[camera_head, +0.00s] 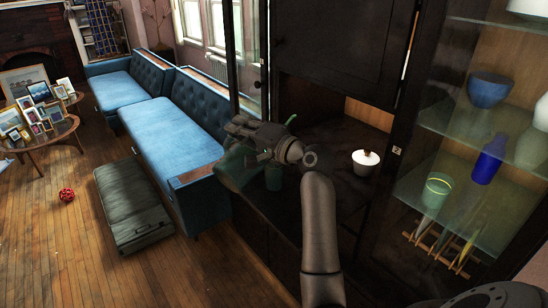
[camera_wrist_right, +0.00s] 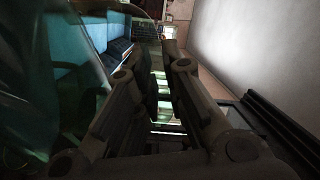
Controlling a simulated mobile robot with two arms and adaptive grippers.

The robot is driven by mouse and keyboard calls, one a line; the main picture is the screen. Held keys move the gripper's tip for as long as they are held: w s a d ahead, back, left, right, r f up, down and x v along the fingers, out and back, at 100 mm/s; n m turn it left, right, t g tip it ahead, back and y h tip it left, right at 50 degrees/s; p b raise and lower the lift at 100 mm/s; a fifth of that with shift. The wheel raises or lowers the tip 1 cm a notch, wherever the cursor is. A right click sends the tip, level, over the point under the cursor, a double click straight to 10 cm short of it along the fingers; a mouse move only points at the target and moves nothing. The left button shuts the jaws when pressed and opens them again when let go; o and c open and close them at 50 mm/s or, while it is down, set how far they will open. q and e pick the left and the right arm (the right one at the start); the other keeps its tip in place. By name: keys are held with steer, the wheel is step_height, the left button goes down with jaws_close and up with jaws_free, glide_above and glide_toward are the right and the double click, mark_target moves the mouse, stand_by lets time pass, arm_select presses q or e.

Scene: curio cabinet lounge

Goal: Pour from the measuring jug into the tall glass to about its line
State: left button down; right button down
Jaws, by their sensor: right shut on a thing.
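My right gripper (camera_head: 250,150) is shut on the measuring jug (camera_head: 231,170), a see-through green vessel. The jug looks tilted and is held above the dark cabinet counter, partly hidden by the gripper. It also fills the left of the right wrist view as clear teal glass (camera_wrist_right: 40,105). A teal glass (camera_head: 273,178), which looks like the tall glass, stands just right of the jug and below my gripper. Its top is partly hidden; its line and any liquid cannot be made out. I cannot tell whether the jug touches it. My left gripper is not in view.
A white lidded pot (camera_head: 366,162) stands on the counter to the right. Glass shelves at far right hold a blue bowl (camera_head: 489,90), a blue vase (camera_head: 488,158) and a green cup with a yellow band (camera_head: 437,191). A blue sofa (camera_head: 165,120) stands left.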

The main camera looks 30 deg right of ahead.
steer(key=shift+w+d+r+m+p, duration=0.1)
steer(key=shift+d+r+m+p, duration=0.25)
steer(key=shift+r+p, duration=0.3)
stand_by(1.0)
steer(key=shift+d+p, duration=0.2)
steer(key=shift+p, duration=0.1)
stand_by(1.0)
steer(key=a+f+n+b, duration=0.1)
steer(key=a+f+b, duration=0.1)
steer(key=b, duration=0.1)
steer(key=shift+s+f+n, duration=0.3)
steer(key=shift+f+n, duration=0.05)
steer(key=shift+f, duration=0.05)
steer(key=shift+a+f, duration=0.1)
steer(key=shift+a, duration=0.2)
steer(key=shift+n, duration=0.3)
